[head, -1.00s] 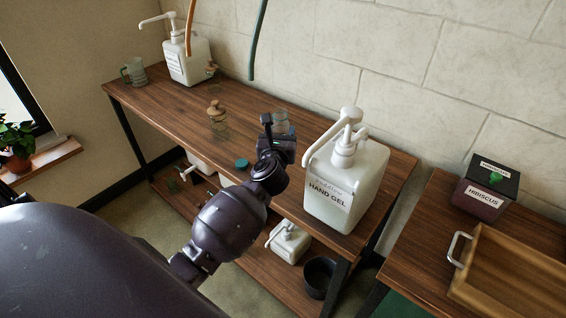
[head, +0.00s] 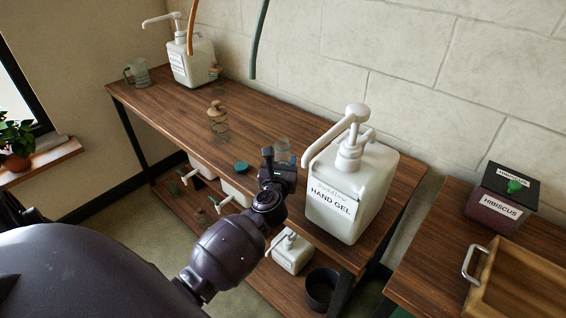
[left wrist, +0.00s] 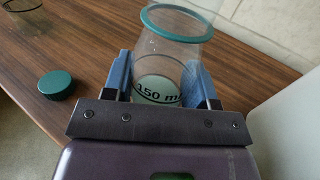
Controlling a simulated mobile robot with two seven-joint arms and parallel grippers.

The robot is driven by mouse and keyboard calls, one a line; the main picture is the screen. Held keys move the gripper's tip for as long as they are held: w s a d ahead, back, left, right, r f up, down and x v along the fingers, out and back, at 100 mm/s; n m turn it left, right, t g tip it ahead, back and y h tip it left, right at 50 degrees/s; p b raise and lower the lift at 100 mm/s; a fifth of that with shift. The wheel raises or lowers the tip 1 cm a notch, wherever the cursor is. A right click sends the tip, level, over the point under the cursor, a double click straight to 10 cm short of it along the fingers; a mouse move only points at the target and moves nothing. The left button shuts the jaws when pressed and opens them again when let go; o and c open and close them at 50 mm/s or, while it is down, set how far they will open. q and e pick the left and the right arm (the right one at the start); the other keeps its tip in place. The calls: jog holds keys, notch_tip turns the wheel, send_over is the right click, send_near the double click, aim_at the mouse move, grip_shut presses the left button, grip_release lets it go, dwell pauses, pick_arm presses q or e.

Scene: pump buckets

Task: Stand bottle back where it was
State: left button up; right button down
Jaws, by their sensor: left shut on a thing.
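The clear bottle (left wrist: 180,48) has a teal ring at its mouth and a 150 ml label. In the left wrist view it is between the blue finger pads of my left gripper (left wrist: 160,80), which is shut on it. In the head view the bottle (head: 283,148) shows just behind my left gripper (head: 281,161), near the hand gel bucket. It looks about upright; I cannot tell whether its base touches the table. A teal cap (left wrist: 56,85) lies on the table to the left of the bottle. My right gripper is not in view.
The large white hand gel pump bucket (head: 345,190) stands close to the right of my left gripper. A corked jar (head: 218,122) stands left on the wooden table (head: 165,100). Another white pump bucket (head: 188,65) and a glass mug (head: 137,72) are at the far left end.

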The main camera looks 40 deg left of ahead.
pick_arm(q)
jog(key=shift+f, duration=0.15)
jog(key=o, duration=0.9)
